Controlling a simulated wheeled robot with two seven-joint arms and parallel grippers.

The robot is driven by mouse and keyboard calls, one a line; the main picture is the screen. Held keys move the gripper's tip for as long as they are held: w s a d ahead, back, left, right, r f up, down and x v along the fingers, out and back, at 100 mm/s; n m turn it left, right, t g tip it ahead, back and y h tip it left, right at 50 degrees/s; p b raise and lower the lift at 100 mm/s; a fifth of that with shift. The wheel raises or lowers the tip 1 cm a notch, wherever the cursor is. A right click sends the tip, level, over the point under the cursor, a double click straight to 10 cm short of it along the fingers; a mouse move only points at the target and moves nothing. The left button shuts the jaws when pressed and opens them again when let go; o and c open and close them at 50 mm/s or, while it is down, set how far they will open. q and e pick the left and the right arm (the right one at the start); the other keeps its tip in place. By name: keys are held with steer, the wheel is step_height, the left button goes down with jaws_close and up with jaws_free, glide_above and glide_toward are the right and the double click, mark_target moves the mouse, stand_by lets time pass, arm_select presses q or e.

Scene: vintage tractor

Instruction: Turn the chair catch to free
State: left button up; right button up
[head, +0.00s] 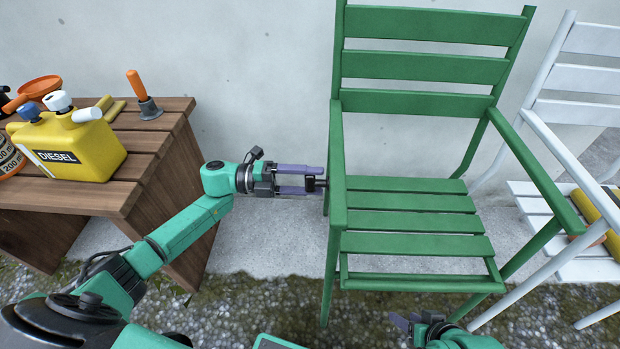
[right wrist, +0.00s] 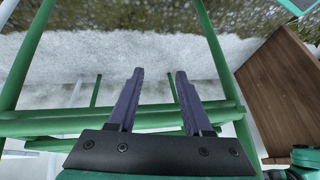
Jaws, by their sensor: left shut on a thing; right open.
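The green slatted chair (head: 415,225) stands against the wall in the middle of the head view. A small dark catch (head: 322,184) is on its left side, just below the armrest. My left gripper (head: 317,179) reaches in from the left and is shut on the catch, which its fingers mostly hide. My right gripper (head: 402,322) is low in front of the chair, empty. The right wrist view shows its two fingers (right wrist: 155,92) apart with nothing between them. Green chair bars (right wrist: 60,122) show behind these fingers.
A wooden table (head: 150,165) at left carries a yellow diesel can (head: 80,148), an orange funnel (head: 40,86) and an orange-handled tool (head: 140,90). A white chair (head: 575,215) stands close at right with a yellow roll (head: 592,212) on it.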

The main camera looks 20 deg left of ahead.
arm_select(q)
steer(key=o, duration=1.4)
steer(key=v, duration=1.4)
steer(key=shift+s+a+f, duration=0.1)
steer(key=shift+a, duration=0.25)
arm_select(e)
steer(key=shift+w+a+f+t, duration=0.25)
steer(key=shift+a+t, duration=0.05)
steer(key=shift+a, duration=0.15)
